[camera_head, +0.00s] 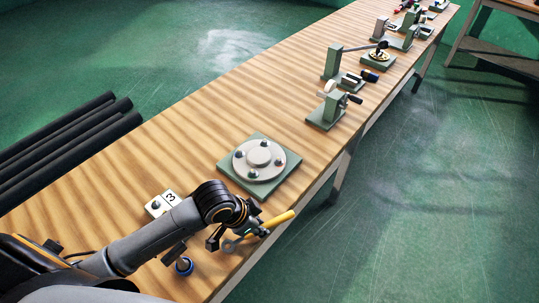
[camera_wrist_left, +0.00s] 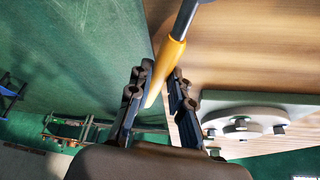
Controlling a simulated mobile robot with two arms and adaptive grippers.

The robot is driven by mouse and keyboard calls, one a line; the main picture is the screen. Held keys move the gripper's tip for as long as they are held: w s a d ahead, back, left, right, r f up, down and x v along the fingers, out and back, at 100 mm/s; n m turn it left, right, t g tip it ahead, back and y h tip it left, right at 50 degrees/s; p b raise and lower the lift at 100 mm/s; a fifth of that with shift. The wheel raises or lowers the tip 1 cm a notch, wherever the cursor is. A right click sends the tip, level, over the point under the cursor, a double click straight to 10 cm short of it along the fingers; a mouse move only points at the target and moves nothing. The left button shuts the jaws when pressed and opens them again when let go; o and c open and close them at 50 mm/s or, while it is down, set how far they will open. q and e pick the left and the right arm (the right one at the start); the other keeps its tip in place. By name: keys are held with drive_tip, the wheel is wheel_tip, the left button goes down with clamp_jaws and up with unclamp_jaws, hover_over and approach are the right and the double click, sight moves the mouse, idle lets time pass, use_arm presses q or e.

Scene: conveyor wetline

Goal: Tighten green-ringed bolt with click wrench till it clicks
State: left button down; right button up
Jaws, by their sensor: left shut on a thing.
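A round grey flange (camera_head: 259,160) with several bolts sits on a green square plate (camera_head: 259,190), beyond the gripper. It also shows in the left wrist view (camera_wrist_left: 245,115). I cannot tell which bolt has the green ring. The wrench is apart from the flange.
A white block marked 3 (camera_head: 169,198) lies left of the flange. Green fixtures with a lever (camera_head: 326,113) stand farther along the table (camera_head: 120,165). Dark pipes (camera_head: 70,140) lie beyond its left edge. Wood around the flange is clear.

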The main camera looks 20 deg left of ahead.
use_arm(q)
drive_tip(key=w+r+m+g+p, duration=0.1)
drive_tip(key=w+m, duration=0.1)
drive_tip(key=w+r+m+h, duration=0.1)
drive_tip(key=w+m, duration=0.1)
drive_tip(key=m, duration=0.1)
drive_tip(key=w+d+r+m+g+p, duration=0.1)
drive_tip(key=w+m, duration=0.1)
drive_tip(key=w, duration=0.1)
drive_tip(key=shift+r+m+g+p, duration=0.3)
drive_tip(key=shift+r, duration=0.05)
drive_tip(key=w+r+m+g+p, duration=0.1)
drive_tip(key=w+r+m+g, duration=0.1)
drive_tip(key=w+r+m, duration=0.3)
drive_tip(key=shift+w+a+r+m+g+p, duration=0.3)
drive_tip(key=shift+r+m+p, duration=0.15)
drive_tip(key=shift+r, duration=0.35)
use_arm(e)
drive_tip(key=r, duration=0.4)
drive_tip(key=shift+w+d+r, duration=0.25)
drive_tip(key=shift+w+r, duration=0.05)
drive_tip(key=shift+r, duration=0.1)
drive_tip(key=shift+a, duration=0.15)
